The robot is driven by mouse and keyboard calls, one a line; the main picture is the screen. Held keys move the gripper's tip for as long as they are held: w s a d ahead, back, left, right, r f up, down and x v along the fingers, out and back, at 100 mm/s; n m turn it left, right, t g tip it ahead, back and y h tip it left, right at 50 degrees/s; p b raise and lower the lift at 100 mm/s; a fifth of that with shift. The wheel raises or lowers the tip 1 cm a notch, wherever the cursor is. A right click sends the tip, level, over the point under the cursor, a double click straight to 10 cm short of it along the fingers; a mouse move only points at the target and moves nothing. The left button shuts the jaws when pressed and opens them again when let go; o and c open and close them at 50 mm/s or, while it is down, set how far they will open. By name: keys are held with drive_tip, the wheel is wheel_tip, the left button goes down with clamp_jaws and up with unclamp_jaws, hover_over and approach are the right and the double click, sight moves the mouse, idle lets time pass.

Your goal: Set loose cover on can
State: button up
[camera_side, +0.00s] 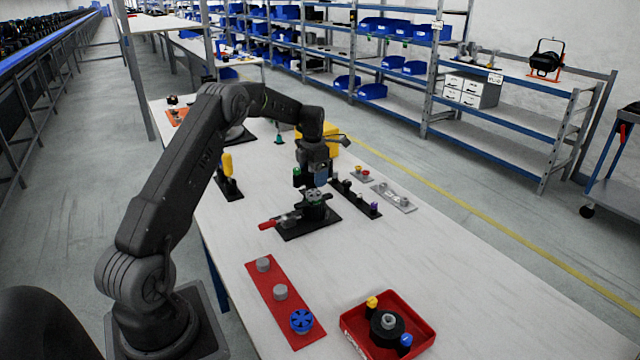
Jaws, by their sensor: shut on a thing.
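My gripper (315,184) points down over the black clamp fixture in the middle of the table. A black can (314,212) stands upright in the fixture directly below. The cover is at the can's top; I cannot tell whether they touch. The fingertips are small and partly hidden.
The fixture's black base (305,227) has a red handle (267,225). A red board (262,286) with grey pegs and a blue finned disc (301,320) lies in front. A red tray (425,338) stands front right. Small part racks stand behind.

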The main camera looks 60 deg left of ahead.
sight(314, 193)
drive_tip(key=shift+f, duration=3.15)
drive_tip(key=shift+f, duration=0.2)
drive_tip(key=o, duration=0.5)
drive_tip(key=shift+o, duration=0.6)
drive_tip(key=shift+o, duration=0.9)
wheel_tip(314, 193, up, 14)
drive_tip(key=shift+f, duration=0.1)
